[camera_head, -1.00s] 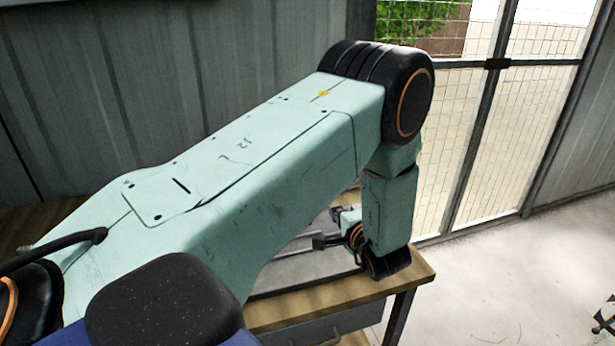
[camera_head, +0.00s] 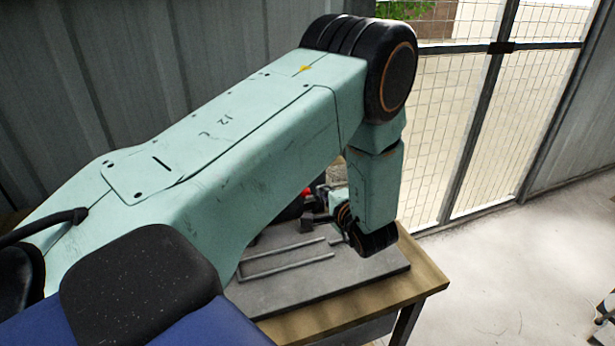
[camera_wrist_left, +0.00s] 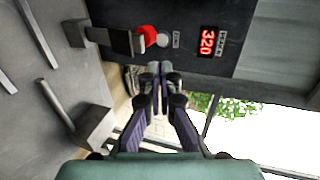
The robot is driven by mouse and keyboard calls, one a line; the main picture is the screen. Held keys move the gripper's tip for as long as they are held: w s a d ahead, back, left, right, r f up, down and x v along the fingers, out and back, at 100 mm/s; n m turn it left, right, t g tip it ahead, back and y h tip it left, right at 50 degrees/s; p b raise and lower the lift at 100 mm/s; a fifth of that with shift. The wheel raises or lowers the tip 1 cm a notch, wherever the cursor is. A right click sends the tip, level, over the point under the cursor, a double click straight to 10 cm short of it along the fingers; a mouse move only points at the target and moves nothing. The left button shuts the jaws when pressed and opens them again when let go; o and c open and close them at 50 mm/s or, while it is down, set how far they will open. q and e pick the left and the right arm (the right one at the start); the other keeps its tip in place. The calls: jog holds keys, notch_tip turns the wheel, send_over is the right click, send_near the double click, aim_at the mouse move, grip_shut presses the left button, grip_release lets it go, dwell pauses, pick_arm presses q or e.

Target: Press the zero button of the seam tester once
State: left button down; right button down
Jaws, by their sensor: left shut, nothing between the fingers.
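The seam tester (camera_wrist_left: 225,15) is a dark panel at the top of the left wrist view. Its red display (camera_wrist_left: 207,42) reads 320, turned sideways. A small pale round button (camera_wrist_left: 163,40) sits beside a small label (camera_wrist_left: 176,40), whose text is too small to read. A red part (camera_wrist_left: 147,36) is just left of the button. My left gripper (camera_wrist_left: 160,68) is shut and empty, its tips just below the button in the picture; I cannot tell whether they touch the panel. In the head view my left arm hides most of the tester. My right gripper is not in view.
A grey plate (camera_head: 300,283) with raised rails lies on the wooden bench (camera_head: 420,275). A metal bar and block (camera_wrist_left: 90,130) stand out at the left in the wrist view. A mesh gate (camera_head: 440,130) is behind, with open floor (camera_head: 530,270) to the right.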

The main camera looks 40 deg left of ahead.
pick_arm(q)
jog(key=shift+p+x, duration=0.45)
jog(key=shift+x, duration=4.75)
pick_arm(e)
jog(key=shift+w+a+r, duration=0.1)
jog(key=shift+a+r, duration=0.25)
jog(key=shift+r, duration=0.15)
pick_arm(q)
jog(key=shift+w, duration=0.1)
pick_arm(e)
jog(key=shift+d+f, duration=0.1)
